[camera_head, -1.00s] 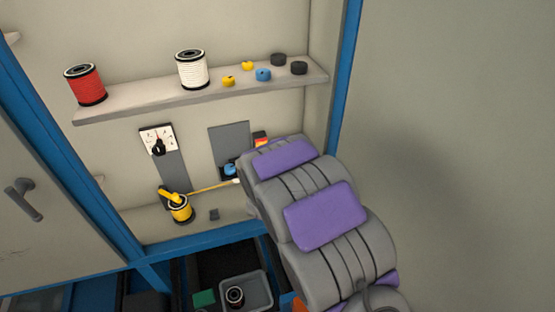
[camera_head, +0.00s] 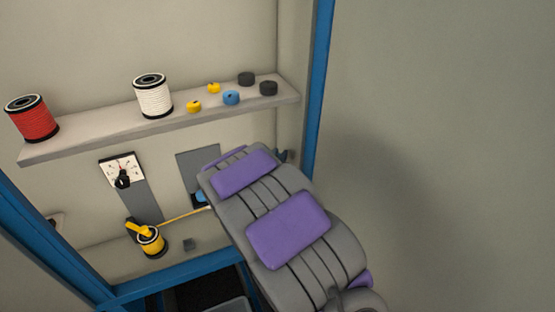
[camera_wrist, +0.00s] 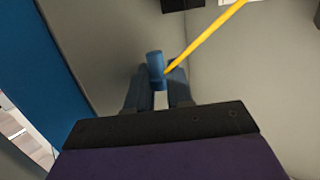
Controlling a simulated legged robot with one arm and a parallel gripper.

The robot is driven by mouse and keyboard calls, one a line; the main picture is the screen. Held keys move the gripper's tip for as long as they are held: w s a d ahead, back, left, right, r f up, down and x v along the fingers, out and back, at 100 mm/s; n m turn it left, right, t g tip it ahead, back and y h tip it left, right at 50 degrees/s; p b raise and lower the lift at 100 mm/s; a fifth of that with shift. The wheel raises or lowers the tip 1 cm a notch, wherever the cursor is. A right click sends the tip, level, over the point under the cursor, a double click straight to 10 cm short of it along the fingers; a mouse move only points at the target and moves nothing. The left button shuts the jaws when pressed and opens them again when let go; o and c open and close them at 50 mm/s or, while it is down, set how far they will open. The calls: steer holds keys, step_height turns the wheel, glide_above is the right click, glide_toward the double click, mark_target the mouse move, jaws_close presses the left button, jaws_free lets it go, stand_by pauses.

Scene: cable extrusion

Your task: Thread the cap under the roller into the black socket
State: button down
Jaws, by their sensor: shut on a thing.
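My gripper (camera_wrist: 157,88) is shut on a small blue cylinder (camera_wrist: 155,62), which looks like the cap at the end of the yellow cable (camera_wrist: 205,42). In the head view the cable (camera_head: 183,217) runs from the yellow spool (camera_head: 151,241) to my arm, which hides my gripper. A blue piece (camera_head: 201,197), perhaps the roller, shows by the grey panel (camera_head: 190,168), just left of my arm. A dark block (camera_wrist: 183,4) at the top of the wrist view cannot be identified. I cannot make out the black socket.
A shelf (camera_head: 75,146) above holds a red spool (camera_head: 32,119), a white spool (camera_head: 153,96) and several small round pieces. A dial plate (camera_head: 122,170) is left of the panel. A blue frame post (camera_head: 317,100) stands to the right.

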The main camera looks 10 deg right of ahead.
steer(key=w, duration=0.2)
steer(key=w+p, duration=0.1)
steer(key=w, duration=0.2)
steer(key=shift+w+a+f+p, duration=0.3)
steer(key=shift+w+a+p, duration=0.05)
steer(key=shift+p, duration=0.05)
steer(key=shift+w+a+f, duration=0.1)
steer(key=shift+w+f, duration=0.05)
steer(key=shift+f, duration=1.8)
steer(key=c, duration=0.9)
jaws_free()
steer(key=shift+s+f, duration=0.1)
steer(key=shift+s, duration=0.1)
steer(key=shift+s, duration=0.1)
steer(key=shift+s+a, duration=0.25)
steer(key=v, duration=0.5)
steer(key=p+v, duration=0.1)
steer(key=v, duration=0.5)
steer(key=p+v, duration=0.1)
steer(key=v, duration=0.4)
steer(key=shift+s+a+r, duration=0.1)
steer(key=shift+a+r, duration=0.15)
steer(key=shift+r, duration=0.05)
